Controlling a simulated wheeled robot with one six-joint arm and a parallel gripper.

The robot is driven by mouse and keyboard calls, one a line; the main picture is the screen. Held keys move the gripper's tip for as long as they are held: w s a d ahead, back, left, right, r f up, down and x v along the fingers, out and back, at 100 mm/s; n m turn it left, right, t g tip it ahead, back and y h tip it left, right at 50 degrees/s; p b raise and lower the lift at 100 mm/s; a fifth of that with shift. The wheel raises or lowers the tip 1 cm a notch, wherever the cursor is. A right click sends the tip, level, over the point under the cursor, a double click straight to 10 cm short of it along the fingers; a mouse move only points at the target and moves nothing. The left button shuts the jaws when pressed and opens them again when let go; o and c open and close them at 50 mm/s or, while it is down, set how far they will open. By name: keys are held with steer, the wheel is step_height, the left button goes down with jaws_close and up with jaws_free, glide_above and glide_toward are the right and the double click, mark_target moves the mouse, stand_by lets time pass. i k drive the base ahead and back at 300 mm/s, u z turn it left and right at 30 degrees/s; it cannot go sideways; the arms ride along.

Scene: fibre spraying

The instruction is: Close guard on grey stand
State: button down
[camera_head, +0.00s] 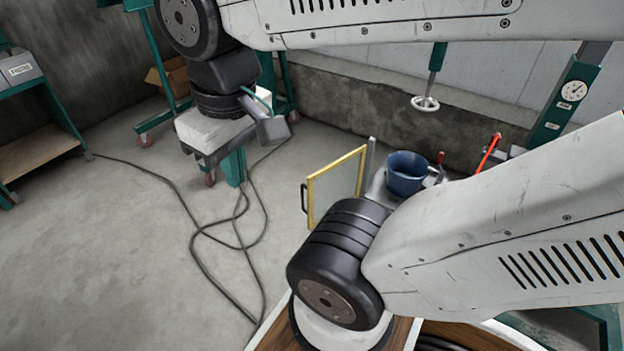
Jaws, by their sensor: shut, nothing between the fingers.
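The guard (336,186) is a clear panel in a yellow frame with a dark handle on its left edge. It stands upright and swung out to the left of the grey stand (376,186), beside an upright grey post. A blue pot (405,174) sits on the stand. The stand's lower part is hidden behind my arm. My arm reaches back across the top of the picture, and its black wrist is at the upper left, well apart from the guard. I cannot make out my gripper's fingers beyond the wrist.
A green wheeled stand (235,168) with a pale top is behind my wrist. Dark cables (200,236) lie on the floor left of the guard. A shelf (38,153) is at far left. A low concrete wall (340,108) runs behind. Floor left of the cables is clear.

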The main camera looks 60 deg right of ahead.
mark_target(361, 150)
steer(key=u, duration=0.05)
steer(key=i, duration=2.4)
steer(key=z, duration=3.5)
steer(key=i, duration=0.5)
steer(key=z, duration=0.55)
steer(key=k, duration=0.9)
steer(key=u, duration=0.35)
